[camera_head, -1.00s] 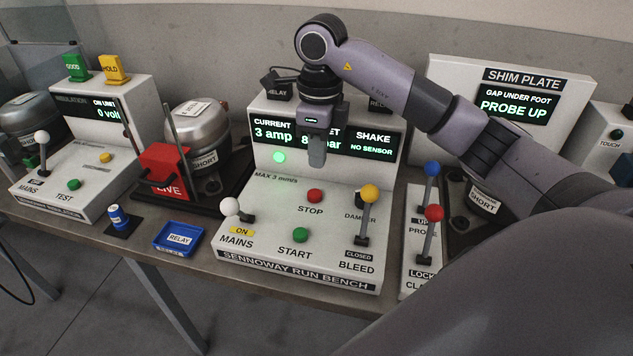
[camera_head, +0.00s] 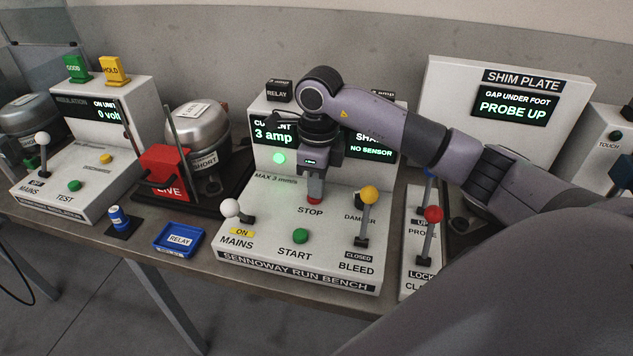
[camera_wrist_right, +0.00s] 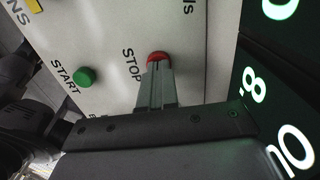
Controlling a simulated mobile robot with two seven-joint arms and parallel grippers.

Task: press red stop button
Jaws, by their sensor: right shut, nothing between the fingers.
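The red stop button (camera_head: 314,201) is on the sloped face of the run bench (camera_head: 262,262), just above the word STOP. My right gripper (camera_head: 315,194) is shut and empty, pointing down with its fingertips at the button. In the right wrist view the shut fingers (camera_wrist_right: 155,75) overlap the near side of the red stop button (camera_wrist_right: 157,57). Only part of the button shows; I cannot tell whether it is pushed in. My left gripper is not in view.
The green start button (camera_head: 300,236) lies below the stop button. The white-knobbed mains lever (camera_head: 230,208) stands to its left and the yellow-knobbed bleed lever (camera_head: 369,196) to its right. A red-knobbed lever (camera_head: 433,214) stands further right. The bench display (camera_head: 272,135) reads 3 amp.

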